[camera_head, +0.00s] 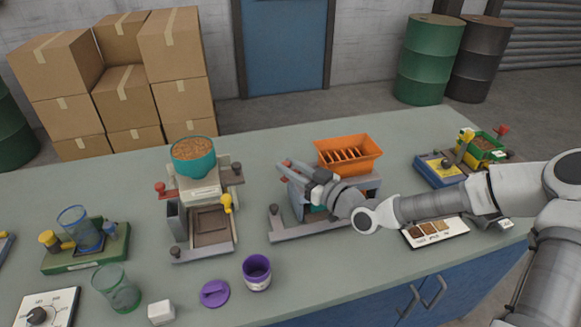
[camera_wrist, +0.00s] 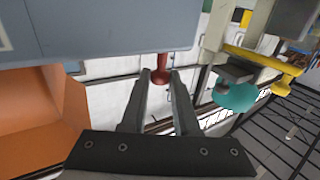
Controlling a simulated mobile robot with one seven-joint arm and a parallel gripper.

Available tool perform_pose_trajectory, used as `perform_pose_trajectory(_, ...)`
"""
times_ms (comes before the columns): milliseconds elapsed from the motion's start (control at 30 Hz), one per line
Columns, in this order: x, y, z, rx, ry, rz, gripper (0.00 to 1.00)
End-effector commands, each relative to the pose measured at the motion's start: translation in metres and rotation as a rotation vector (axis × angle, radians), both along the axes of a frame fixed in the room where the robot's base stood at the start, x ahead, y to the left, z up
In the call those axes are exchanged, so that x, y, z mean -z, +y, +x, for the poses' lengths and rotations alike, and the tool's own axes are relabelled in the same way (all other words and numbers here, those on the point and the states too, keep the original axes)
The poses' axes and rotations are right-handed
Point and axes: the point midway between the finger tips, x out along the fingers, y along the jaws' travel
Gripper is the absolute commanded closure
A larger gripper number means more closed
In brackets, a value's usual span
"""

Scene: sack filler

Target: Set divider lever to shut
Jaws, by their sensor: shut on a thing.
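The divider machine has an orange slotted hopper (camera_head: 349,155) on top of a grey body and stands mid-table in the head view. In the wrist view, the orange hopper (camera_wrist: 30,125) is at the left, beside a grey-blue panel (camera_wrist: 110,28). A red lever knob (camera_wrist: 160,76) projects below this panel, between my fingertips. My gripper (camera_head: 283,170) reaches in from the right at the machine's left side. In the wrist view my gripper (camera_wrist: 160,84) is shut on the red lever, with its lower part hidden between the fingers.
A machine with a teal bowl (camera_head: 194,168) of grain stands to the left. A purple cup (camera_head: 257,272), purple lid (camera_head: 214,293), white cube (camera_head: 161,312) and green glass (camera_head: 118,291) are at the front. A sample tray (camera_head: 435,231) lies right, under my arm.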

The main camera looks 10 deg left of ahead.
Motion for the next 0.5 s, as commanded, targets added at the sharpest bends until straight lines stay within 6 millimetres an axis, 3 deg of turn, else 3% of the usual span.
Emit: perform_pose_trajectory(500, -0.0019, -0.0044, -0.0015, -0.121, -0.004, 0.006, 1.0)
